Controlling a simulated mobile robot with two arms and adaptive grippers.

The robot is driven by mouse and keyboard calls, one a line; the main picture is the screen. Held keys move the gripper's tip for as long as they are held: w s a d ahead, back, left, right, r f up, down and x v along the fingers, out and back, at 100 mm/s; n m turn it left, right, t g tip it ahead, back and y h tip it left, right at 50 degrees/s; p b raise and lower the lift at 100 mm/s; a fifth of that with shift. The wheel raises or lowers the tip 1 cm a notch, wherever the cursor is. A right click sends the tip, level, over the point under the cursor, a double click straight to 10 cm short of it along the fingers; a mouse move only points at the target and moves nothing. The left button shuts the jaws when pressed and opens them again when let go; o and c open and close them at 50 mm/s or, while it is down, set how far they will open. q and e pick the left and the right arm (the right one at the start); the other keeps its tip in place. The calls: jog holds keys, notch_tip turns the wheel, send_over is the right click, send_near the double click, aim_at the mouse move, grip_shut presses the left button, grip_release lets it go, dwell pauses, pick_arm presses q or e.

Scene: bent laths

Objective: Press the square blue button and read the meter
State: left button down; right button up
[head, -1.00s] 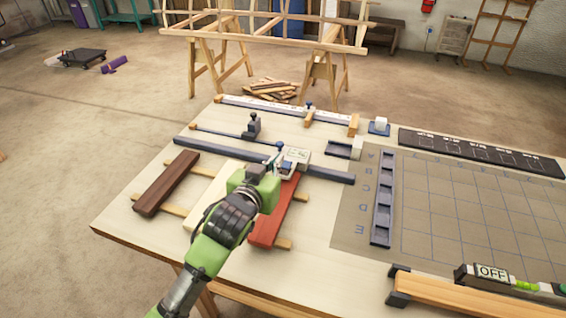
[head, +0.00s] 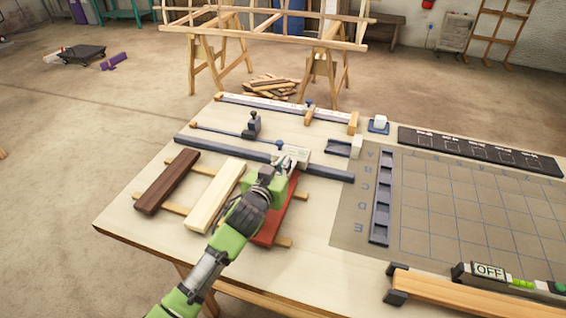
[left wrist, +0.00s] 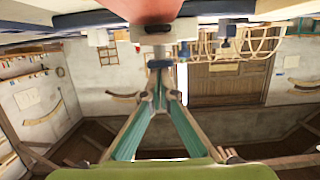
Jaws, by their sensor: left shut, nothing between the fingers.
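The meter (head: 300,154) is a small pale box with a display on top, at the dark blue bar over the red lath (head: 270,226). Its reading is too small to make out. My left gripper (head: 284,166) is shut and empty, its tips close to the meter's near left side; whether they touch it I cannot tell. The square blue button is not clearly visible in the head view, where the gripper covers that side. In the left wrist view, the shut fingertips (left wrist: 160,97) point toward a small blue-grey part (left wrist: 159,63) below a pale block (left wrist: 151,36). My right gripper is out of view.
The dark blue bar (head: 215,147) crosses a dark brown lath (head: 167,182), a pale lath (head: 216,195) and the red one. A small dark clamp-like piece (head: 252,126) stands behind.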

pick_arm(q)
jog(key=shift+s+f+b, duration=0.1)
jog(key=shift+f+b, duration=0.4)
jog(key=shift+f, duration=0.45)
jog(key=shift+s+f, duration=0.1)
jog(key=shift+f, duration=0.15)
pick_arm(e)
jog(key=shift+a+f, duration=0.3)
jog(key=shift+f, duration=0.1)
pick_arm(q)
jog(key=r+p, duration=0.2)
jog(key=r, duration=0.1)
jog(key=r+p, duration=0.2)
jog(key=shift+w, duration=0.25)
jog(key=b+v, duration=0.1)
jog(key=v, duration=0.9)
jog(key=shift+r, duration=0.25)
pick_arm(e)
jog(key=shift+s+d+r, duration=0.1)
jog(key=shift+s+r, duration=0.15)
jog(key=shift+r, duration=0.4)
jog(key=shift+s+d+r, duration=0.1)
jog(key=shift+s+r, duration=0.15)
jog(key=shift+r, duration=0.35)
